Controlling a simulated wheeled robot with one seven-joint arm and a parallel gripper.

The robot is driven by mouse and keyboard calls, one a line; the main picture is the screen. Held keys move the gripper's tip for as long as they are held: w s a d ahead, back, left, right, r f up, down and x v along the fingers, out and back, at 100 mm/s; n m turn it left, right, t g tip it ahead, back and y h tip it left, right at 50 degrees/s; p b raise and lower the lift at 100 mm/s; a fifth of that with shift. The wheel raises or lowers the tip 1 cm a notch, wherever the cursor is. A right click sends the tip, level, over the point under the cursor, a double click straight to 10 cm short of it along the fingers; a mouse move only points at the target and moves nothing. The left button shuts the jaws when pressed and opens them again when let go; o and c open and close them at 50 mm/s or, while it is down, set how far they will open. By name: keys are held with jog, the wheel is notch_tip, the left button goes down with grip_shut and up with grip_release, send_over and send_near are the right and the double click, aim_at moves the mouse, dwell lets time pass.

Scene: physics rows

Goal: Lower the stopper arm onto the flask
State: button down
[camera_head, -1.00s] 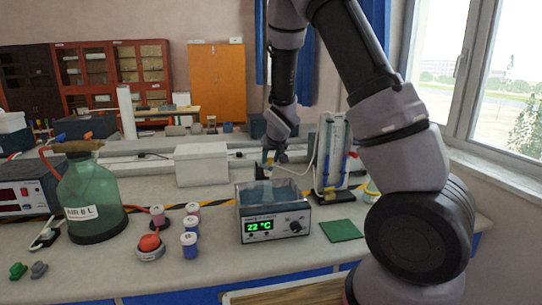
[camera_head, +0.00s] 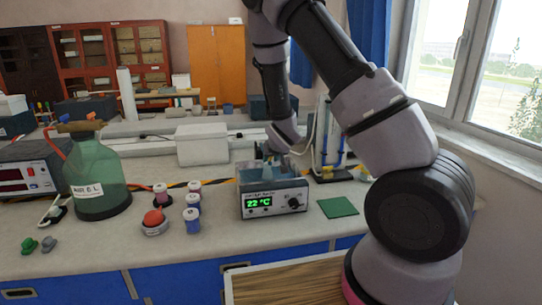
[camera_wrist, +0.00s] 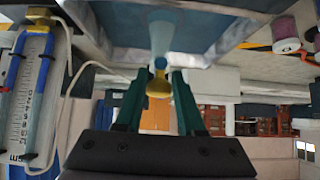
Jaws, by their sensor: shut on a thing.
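My gripper (camera_wrist: 157,95), with green fingers, is shut on a small yellow-ended piece (camera_wrist: 159,88) in the wrist view. A pale, clear tapering part (camera_wrist: 162,35) extends from it over the inside of the water bath (camera_wrist: 215,25). In the head view my gripper (camera_head: 270,155) is just above the open bath (camera_head: 248,203), whose display reads 22 °C. The fingers and held piece are small and partly hidden there. A large green glass flask (camera_head: 95,170) with a brown top (camera_head: 78,127) stands at the left, well apart from my gripper. I cannot identify a stopper arm.
A white box (camera_head: 202,145) stands behind the bath, and a stand with blue tubes (camera_head: 327,150) is to its right. Several small jars (camera_head: 192,213) stand to its left. A green mat (camera_head: 338,208) lies bare at the right front.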

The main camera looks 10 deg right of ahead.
jog(key=shift+s+f, duration=0.1)
jog(key=shift+f, duration=0.1)
jog(key=c, duration=0.5)
grip_release()
jog(key=shift+r, duration=0.1)
jog(key=v, duration=1)
jog(key=shift+s+r, duration=0.25)
